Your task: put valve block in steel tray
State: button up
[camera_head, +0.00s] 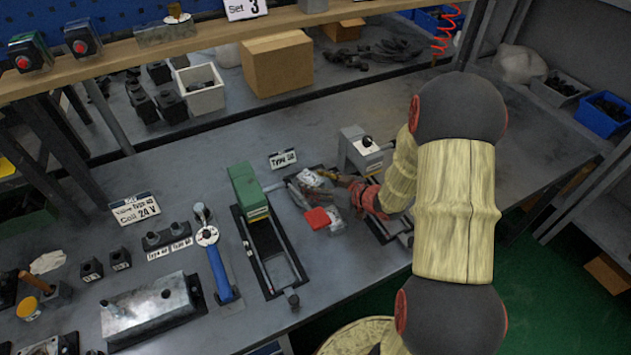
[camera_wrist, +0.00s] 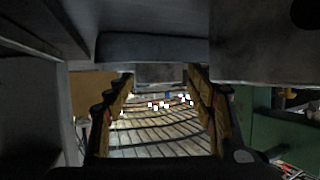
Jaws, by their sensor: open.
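My gripper (camera_head: 335,185) is low over the bench, between the green block and a grey block, with its fingers toward the left; part of it is behind my arm. In the wrist view my gripper (camera_wrist: 163,88) has its two fingers apart, with nothing seen held between them. The grey block (camera_head: 360,152), possibly the valve block, stands upright on a dark fixture just behind my wrist. A shiny steel box-like piece (camera_head: 150,308) lies at the front left of the bench; I cannot tell if it is the steel tray.
The green block (camera_head: 245,188) stands on a black rail fixture; green also shows at right in the wrist view (camera_wrist: 265,130). A red piece (camera_head: 317,217) is beside my gripper. A blue-handled lever (camera_head: 218,270) stands left. A wooden shelf (camera_head: 190,45) crosses the back.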

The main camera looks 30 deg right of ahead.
jog(key=shift+r, duration=0.15)
jog(key=shift+s+d+r, duration=0.15)
jog(key=p+v, duration=0.4)
jog(key=v, duration=0.6)
jog(key=shift+s+d, duration=0.1)
jog(key=shift+s+d+r, duration=0.15)
jog(key=shift+s+r, duration=0.05)
jog(key=shift+s, duration=0.45)
